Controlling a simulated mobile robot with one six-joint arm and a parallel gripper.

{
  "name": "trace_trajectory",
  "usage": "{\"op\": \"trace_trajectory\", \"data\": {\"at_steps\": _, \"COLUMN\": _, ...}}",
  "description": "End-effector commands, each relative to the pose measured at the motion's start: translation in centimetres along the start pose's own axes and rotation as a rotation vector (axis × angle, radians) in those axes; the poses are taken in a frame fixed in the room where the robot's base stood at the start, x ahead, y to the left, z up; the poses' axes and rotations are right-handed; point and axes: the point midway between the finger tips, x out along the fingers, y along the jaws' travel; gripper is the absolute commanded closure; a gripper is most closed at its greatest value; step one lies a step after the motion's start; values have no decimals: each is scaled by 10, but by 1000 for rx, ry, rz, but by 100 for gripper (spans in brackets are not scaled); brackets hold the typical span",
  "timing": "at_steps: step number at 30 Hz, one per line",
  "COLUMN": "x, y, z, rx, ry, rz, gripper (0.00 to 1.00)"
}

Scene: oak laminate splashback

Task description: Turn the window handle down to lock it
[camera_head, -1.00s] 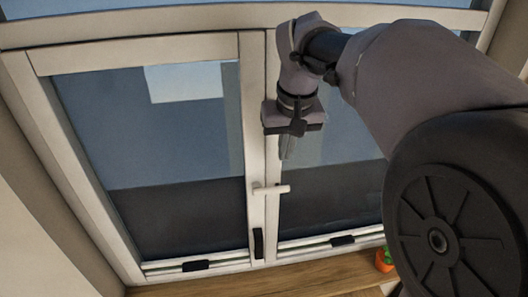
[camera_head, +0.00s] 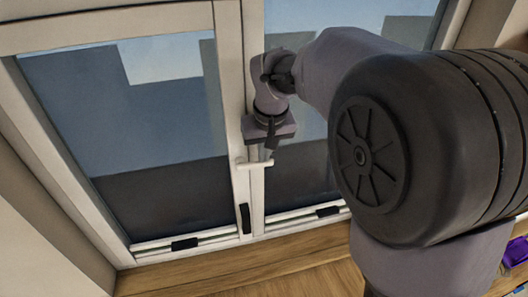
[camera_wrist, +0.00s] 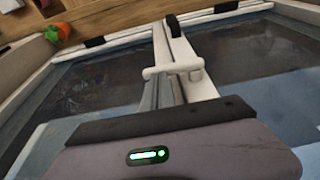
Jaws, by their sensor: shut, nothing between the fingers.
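The white window handle (camera_head: 258,164) is on the central upright of the white window frame (camera_head: 228,90). Its lever lies about level, pointing right across the upright. In the wrist view the handle (camera_wrist: 174,70) shows as a pale bar across the upright, in front of my gripper's dark body. My gripper (camera_head: 269,152) is shut and empty, pointing down just above and beside the lever in the head view. The fingertips are small and partly lost against the frame, so I cannot tell whether they touch the handle.
The window panes (camera_head: 130,120) flank the upright. Dark fittings (camera_head: 184,244) sit along the lower frame. A wooden sill (camera_head: 240,265) runs below. An orange pot with a green plant (camera_wrist: 57,32) stands on the sill in the wrist view. A purple item (camera_head: 516,251) lies at far right.

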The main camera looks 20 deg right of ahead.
Motion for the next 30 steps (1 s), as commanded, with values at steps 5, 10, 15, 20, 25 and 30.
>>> {"op": "trace_trajectory", "data": {"at_steps": 5, "x": 3, "y": 2, "z": 1, "rx": 10, "ry": 0, "rz": -28, "gripper": 100}}
{"op": "trace_trajectory", "data": {"at_steps": 10, "x": 4, "y": 3, "z": 1, "rx": 18, "ry": 1, "rz": -58, "gripper": 100}}
{"op": "trace_trajectory", "data": {"at_steps": 15, "x": 7, "y": 5, "z": 2, "rx": 31, "ry": 1, "rz": -95, "gripper": 100}}
{"op": "trace_trajectory", "data": {"at_steps": 20, "x": 13, "y": 8, "z": 4, "rx": 54, "ry": 0, "rz": -170, "gripper": 100}}
{"op": "trace_trajectory", "data": {"at_steps": 25, "x": 25, "y": 13, "z": 7, "rx": 96, "ry": 1, "rz": -305, "gripper": 100}}
{"op": "trace_trajectory", "data": {"at_steps": 30, "x": 37, "y": 15, "z": 10, "rx": 143, "ry": 2, "rz": -462, "gripper": 100}}
